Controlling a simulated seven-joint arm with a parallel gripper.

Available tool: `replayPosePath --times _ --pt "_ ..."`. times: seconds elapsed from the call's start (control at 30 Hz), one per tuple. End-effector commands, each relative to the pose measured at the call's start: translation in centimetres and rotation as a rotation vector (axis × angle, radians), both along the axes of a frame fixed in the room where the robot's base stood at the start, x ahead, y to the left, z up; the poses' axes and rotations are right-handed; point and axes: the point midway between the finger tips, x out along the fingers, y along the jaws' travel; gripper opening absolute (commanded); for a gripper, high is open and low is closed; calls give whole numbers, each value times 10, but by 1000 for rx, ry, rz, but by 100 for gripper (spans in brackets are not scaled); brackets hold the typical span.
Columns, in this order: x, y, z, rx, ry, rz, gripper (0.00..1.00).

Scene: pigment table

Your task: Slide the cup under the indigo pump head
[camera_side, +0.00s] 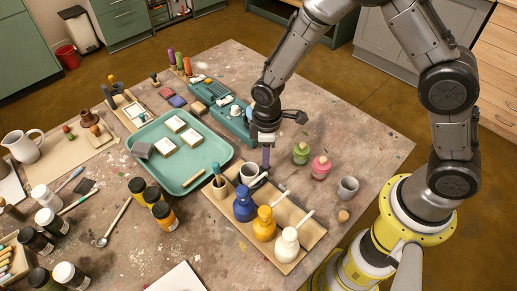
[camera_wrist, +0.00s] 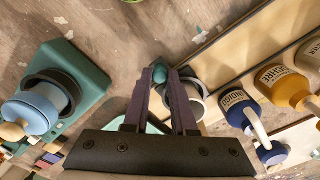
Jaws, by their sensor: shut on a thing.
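The cup (camera_side: 249,173) is small and pale with a dark inside. It stands upright at the back end of the brown board, behind the indigo bottle (camera_side: 244,206). My gripper (camera_side: 265,165) points down at the cup's right side, its slim purple fingers shut. In the wrist view the fingertips (camera_wrist: 160,78) meet on a small teal bit, seemingly part of the cup; they hide much of the cup (camera_wrist: 196,101). The bottle's INDIGO label (camera_wrist: 236,98) shows there, with its blue pump head (camera_wrist: 271,152) to the right of the cup.
Yellow (camera_side: 264,226) and white (camera_side: 287,246) pump bottles stand along the board (camera_side: 310,235). A teal tray (camera_side: 200,185) lies further left.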

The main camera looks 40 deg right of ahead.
Motion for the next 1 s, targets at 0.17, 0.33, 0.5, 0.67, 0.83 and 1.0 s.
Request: replayPosePath --times 0.17,0.33,0.5,0.67,0.83,1.0 --pt "-40 1 2 1 -2 3 0" --pt "-58 1 1 1 -3 1 0" --pt "-59 1 1 1 -4 0 0" --pt "-59 0 1 1 -4 0 26" --pt "-59 0 1 1 -3 0 54" --pt "-59 0 0 0 -1 -1 54"
